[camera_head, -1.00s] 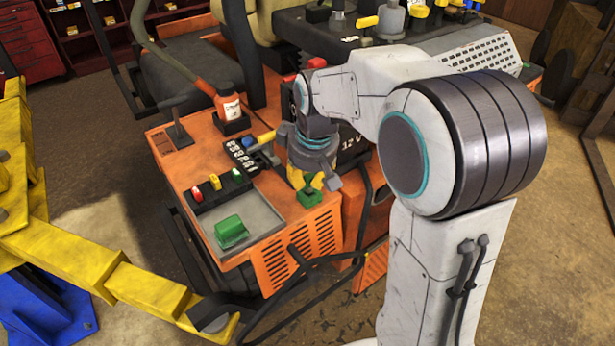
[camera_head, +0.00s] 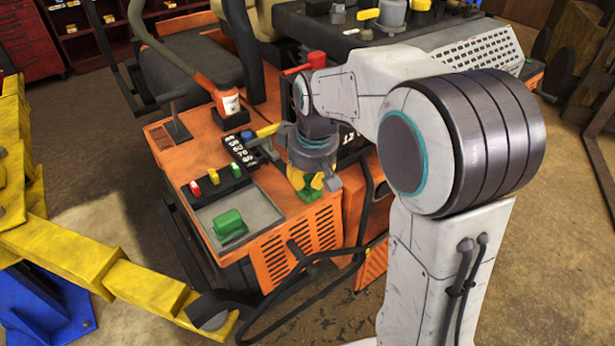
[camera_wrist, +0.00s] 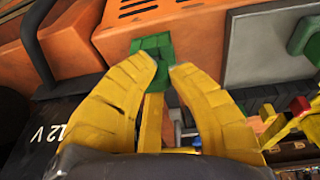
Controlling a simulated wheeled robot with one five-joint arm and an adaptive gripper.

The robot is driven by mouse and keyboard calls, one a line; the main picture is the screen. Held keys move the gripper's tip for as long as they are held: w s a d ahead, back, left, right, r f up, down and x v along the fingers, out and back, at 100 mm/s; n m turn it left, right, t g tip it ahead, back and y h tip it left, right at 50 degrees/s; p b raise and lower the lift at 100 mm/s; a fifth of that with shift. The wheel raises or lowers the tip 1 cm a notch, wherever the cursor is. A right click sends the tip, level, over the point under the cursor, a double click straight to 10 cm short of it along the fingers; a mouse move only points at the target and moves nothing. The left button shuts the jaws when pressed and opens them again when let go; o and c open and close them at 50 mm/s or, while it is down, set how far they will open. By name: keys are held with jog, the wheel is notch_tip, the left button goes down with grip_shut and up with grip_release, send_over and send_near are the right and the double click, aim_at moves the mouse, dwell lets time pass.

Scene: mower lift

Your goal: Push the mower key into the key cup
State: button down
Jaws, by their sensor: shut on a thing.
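The green key cup (camera_head: 310,195) sits at the front right corner of the mower's orange deck (camera_head: 285,200). It also shows in the wrist view (camera_wrist: 151,45), straight ahead of my fingertips. My gripper (camera_head: 306,184) points down at the cup, its yellow tips close over it. In the wrist view my gripper (camera_wrist: 163,66) has two curved yellow fingers, with a straight yellow strip, apparently the mower key (camera_wrist: 151,122), between them. The strip reaches toward the cup. Its far end and any contact inside the cup are hard to make out.
A 12 V battery (camera_wrist: 65,128) and black hose (camera_head: 355,255) are close by. A yellow lift arm (camera_head: 140,285) is left.

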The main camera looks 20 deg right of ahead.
jog(key=shift+f, duration=0.25)
jog(key=c, duration=1.1)
grip_release()
jog(key=shift+c, duration=0.2)
jog(key=shift+r, duration=0.1)
jog(key=v, duration=1.1)
jog(key=shift+s+r, duration=0.15)
jog(key=shift+r, duration=0.2)
